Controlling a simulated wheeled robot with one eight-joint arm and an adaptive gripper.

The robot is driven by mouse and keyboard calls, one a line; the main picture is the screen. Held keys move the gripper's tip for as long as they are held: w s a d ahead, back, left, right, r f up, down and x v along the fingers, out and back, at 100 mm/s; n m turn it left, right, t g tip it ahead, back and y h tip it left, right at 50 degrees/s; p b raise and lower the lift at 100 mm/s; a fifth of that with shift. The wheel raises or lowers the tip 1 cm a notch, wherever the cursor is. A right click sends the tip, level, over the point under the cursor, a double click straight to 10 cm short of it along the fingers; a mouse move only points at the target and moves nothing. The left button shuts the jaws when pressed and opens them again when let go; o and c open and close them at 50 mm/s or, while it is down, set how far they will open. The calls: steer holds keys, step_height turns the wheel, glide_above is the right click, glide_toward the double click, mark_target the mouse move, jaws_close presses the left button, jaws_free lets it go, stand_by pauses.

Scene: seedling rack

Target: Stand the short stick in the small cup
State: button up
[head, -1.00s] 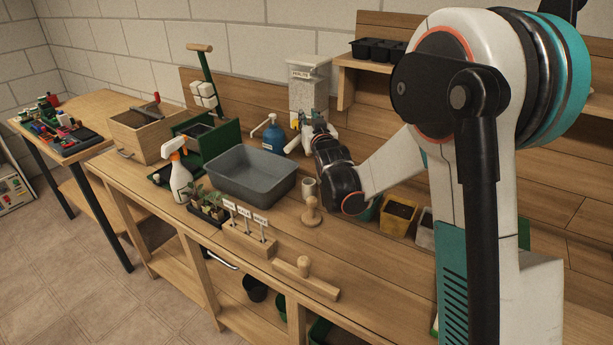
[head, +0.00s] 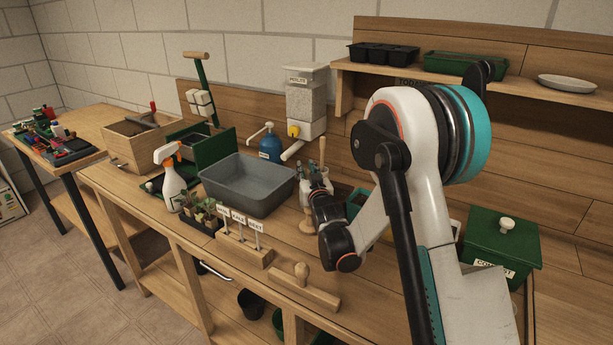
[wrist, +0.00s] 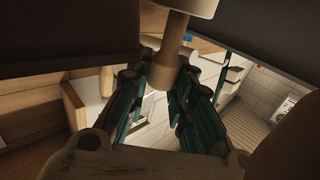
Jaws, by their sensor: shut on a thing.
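My gripper (head: 317,172) is shut on the short stick (head: 322,151), a plain tan wooden rod. In the head view the stick rises upright above the fingers. In the wrist view the stick (wrist: 163,70) shows between the fingers (wrist: 160,95). A wide pale piece (wrist: 190,6), apparently the cup, meets the stick's outline at the wrist view's top edge. I cannot tell whether the stick's lower end is inside the cup or only over it.
A grey tub (head: 245,190) stands left of the cup, with a blue pump bottle (head: 269,148) behind. A wooden tamper (head: 307,224) stands close in front. A labelled block (head: 243,250) and another wooden tool (head: 303,288) lie near the bench's front edge.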

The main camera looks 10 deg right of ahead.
steer(key=shift+f, duration=0.1)
steer(key=o, duration=0.7)
steer(key=shift+o, duration=1)
